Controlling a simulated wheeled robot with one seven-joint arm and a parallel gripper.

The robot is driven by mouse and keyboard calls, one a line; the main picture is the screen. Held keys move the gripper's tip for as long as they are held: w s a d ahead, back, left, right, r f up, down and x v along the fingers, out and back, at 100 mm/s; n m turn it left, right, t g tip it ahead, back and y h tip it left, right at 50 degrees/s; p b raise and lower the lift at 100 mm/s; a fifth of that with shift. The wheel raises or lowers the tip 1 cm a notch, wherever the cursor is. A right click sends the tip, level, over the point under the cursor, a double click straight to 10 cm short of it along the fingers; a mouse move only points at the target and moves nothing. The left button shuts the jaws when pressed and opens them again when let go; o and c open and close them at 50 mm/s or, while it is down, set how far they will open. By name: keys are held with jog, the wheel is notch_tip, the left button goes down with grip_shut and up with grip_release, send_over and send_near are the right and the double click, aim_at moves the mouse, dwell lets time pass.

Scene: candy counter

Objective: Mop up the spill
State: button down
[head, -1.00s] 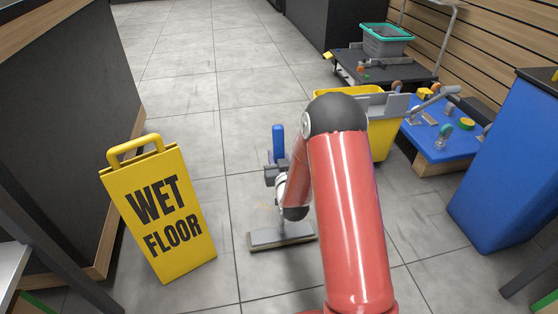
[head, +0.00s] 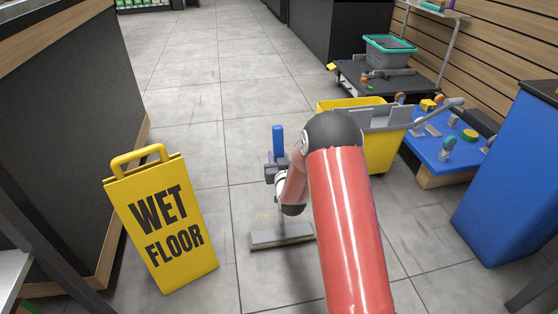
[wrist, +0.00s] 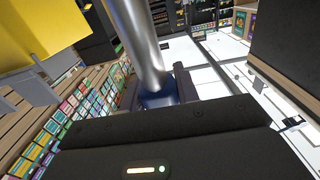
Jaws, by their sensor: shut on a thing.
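The mop stands upright on the tiles in the head view, with a blue handle top (head: 278,140) and a flat grey head (head: 281,236) on the floor. My gripper (head: 276,173) is shut on the mop's handle below the blue top. In the wrist view the metal pole (wrist: 137,45) runs between my fingers, with a blue part (wrist: 160,98) low between them. A faint brownish spill mark (head: 263,216) shows on the floor just behind the mop head. My red arm hides the floor to the right of the mop.
A yellow wet floor sign (head: 163,225) stands left of the mop. A yellow mop bucket (head: 383,152), a blue platform with tools (head: 440,150) and a blue bin (head: 510,175) stand to the right. A dark counter (head: 75,130) lines the left. The aisle behind is clear.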

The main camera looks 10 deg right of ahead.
jog(key=shift+w, duration=8.75)
jog(key=s, duration=1.5)
jog(key=shift+s+f, duration=0.15)
jog(key=shift+f, duration=0.2)
jog(key=shift+s+r, duration=0.15)
jog(key=shift+s, duration=0.75)
jog(key=shift+s+r, duration=0.1)
jog(key=shift+s, duration=0.8)
jog(key=shift+r, duration=0.15)
